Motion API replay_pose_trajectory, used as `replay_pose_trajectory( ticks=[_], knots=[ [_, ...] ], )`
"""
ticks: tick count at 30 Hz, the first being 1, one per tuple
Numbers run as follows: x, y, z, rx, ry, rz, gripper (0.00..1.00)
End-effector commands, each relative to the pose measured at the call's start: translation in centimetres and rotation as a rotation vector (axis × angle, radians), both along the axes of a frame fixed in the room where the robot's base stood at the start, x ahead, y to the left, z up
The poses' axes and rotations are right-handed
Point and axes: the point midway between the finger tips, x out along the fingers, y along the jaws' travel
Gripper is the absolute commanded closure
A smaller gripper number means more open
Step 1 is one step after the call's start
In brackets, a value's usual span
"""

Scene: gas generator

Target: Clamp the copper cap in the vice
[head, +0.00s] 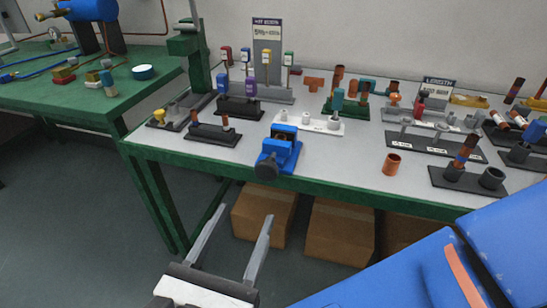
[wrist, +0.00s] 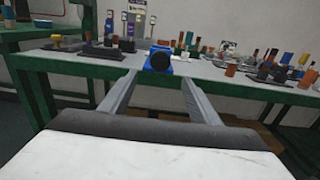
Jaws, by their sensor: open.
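A copper cap (head: 391,164), a short open-looking cylinder, stands alone near the front of the grey table top, to the right of the vice. In the wrist view a small copper piece (wrist: 231,70) that looks like it shows at the right. The blue vice (head: 279,152) sits at the table's front edge, its dark round end facing me; it also shows in the wrist view (wrist: 159,60). The gap between its jaws is too small to judge. My gripper (head: 242,212) is open and empty, in front of the table and short of its edge, pointing toward the vice.
Black and white stands with pipe pieces crowd the table, such as the black holder (head: 467,178) right of the cap. The table front between vice and cap is clear. Cardboard boxes (head: 338,232) stand underneath. A second green table (head: 60,100) is at the left.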

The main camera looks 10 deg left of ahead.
Motion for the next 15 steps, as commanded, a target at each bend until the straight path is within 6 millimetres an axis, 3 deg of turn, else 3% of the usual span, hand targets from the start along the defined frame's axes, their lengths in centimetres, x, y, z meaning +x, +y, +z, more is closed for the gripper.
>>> replay_pose_trajectory(
  ticks=[15],
  knots=[
    [7.1,-0.6,0.0,0.0,0.001,-0.004,0.44]
  ],
)
